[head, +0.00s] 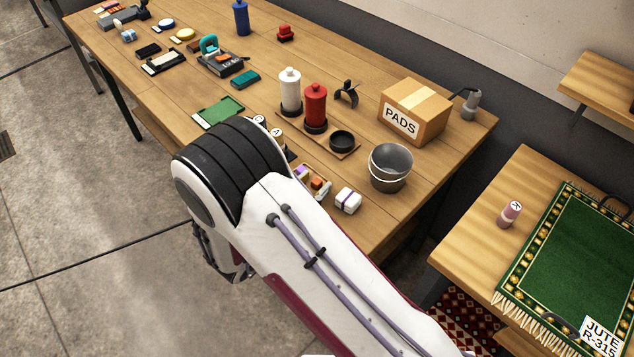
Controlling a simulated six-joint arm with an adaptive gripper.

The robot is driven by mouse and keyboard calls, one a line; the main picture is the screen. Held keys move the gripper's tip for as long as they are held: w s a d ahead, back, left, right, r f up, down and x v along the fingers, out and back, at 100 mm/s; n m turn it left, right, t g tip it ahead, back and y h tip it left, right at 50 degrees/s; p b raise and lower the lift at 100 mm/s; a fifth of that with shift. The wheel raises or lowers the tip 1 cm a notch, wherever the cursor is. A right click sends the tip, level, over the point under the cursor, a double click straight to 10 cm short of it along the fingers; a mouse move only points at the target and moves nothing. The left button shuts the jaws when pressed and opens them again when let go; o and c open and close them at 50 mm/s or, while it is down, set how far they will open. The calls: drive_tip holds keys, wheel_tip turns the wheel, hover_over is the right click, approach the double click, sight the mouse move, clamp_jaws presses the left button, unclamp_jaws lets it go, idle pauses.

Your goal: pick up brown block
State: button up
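I cannot single out a plain brown block with certainty in the head view. A brown cardboard box marked PADS (415,112) stands at the table's right end. A dark mechanism that looks like my gripper (224,262) shows beneath my arm's bend, off the table's front edge over the floor. My arm covers most of it, so its fingers and anything in them are hidden.
The long wooden table (270,75) holds a grey bucket (390,168), a white bottle (290,92), a red bottle (315,108), a white block (347,201) and a green tray (218,112). A second table at right bears a green rug (585,265) and a pink roll (510,214).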

drive_tip(key=c, duration=0.8)
drive_tip(key=shift+r, duration=0.15)
wheel_tip(320, 180, up, 10)
idle(0.6)
idle(0.4)
